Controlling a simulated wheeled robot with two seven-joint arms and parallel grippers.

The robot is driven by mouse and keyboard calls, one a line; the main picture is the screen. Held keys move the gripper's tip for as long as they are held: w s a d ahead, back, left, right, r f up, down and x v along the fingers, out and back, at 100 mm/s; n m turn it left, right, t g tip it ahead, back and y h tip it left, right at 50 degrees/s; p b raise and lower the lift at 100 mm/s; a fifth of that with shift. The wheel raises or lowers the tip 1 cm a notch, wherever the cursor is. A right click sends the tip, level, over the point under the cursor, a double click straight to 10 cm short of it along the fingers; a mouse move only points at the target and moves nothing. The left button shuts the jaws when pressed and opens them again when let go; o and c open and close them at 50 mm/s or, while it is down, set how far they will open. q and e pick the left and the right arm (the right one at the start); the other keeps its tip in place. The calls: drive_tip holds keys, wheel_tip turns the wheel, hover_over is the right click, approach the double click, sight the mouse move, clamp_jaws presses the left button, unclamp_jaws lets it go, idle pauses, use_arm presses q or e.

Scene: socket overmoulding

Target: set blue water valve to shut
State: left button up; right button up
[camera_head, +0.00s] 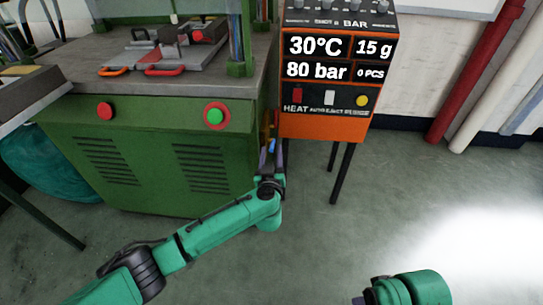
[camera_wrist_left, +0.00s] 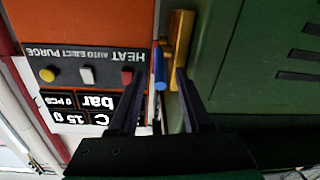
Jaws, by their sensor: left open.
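The blue water valve handle (camera_wrist_left: 159,68) is a short blue lever on a yellow valve body (camera_wrist_left: 180,38), in the gap beside the green machine. In the left wrist view my left gripper (camera_wrist_left: 161,78) is open, with one fingertip on each side of the blue lever. I cannot tell whether either finger touches it. In the head view the blue lever (camera_head: 271,146) shows small beside my left gripper (camera_head: 277,150). Part of my right arm shows at the bottom right, but its gripper is out of view.
The green press machine (camera_head: 160,165) stands on the left of the valve, with red and green buttons on its front. The orange control box (camera_head: 325,127) with displays stands close on the right. The gap between them is narrow. The floor (camera_head: 330,240) in front is clear.

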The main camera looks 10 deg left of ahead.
use_arm(q)
clamp_jaws()
idle(1.4)
